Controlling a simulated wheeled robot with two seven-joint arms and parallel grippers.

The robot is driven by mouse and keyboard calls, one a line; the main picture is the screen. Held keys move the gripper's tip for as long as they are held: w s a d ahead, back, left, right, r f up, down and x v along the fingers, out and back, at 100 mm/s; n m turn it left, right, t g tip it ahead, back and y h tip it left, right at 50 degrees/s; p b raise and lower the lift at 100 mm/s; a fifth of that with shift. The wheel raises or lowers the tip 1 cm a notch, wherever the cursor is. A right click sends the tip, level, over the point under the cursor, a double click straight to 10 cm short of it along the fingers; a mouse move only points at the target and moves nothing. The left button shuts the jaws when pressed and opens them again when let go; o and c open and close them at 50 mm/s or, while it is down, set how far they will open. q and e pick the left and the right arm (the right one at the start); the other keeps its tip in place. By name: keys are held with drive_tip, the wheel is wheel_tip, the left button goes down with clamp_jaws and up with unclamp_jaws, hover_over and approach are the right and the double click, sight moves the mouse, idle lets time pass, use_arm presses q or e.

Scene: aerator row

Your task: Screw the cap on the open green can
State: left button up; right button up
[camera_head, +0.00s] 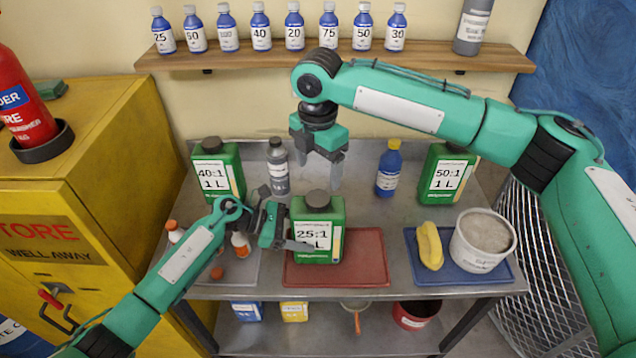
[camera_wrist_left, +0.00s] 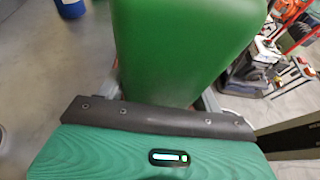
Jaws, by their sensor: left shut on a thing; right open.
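The green can (camera_head: 335,222) labelled 25:1 1 L stands upright on the red tray (camera_head: 365,265). A dark brown-grey cap (camera_head: 317,199) sits on its top; I cannot tell whether it is screwed tight. My left gripper (camera_head: 298,236) is shut on this can from its left side. The left wrist view shows the green can body (camera_wrist_left: 185,50) between the fingers, but not its top. My right gripper (camera_head: 320,163) is open and empty, pointing down a little above and behind the cap.
Green cans labelled 40:1 (camera_head: 232,160) and 50:1 (camera_head: 445,155) stand at the back, with a grey bottle (camera_head: 278,170) and a blue bottle (camera_head: 389,172). At right, a blue tray (camera_head: 470,273) holds a yellow object (camera_head: 429,245) and a white tub (camera_head: 468,252). Small orange-capped bottles (camera_head: 240,243) stand left.

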wheel_tip(320, 180, up, 4)
idle(0.4)
use_arm(q)
drive_tip(key=o, duration=2)
drive_tip(key=shift+a, duration=0.15)
use_arm(e)
drive_tip(key=shift+f, duration=0.1)
use_arm(q)
drive_tip(key=shift+a+b, duration=0.3)
use_arm(e)
wheel_tip(320, 180, down, 6)
drive_tip(key=b, duration=0.5)
drive_tip(key=shift+r, duration=0.25)
use_arm(q)
drive_tip(key=shift+v, duration=6.5)
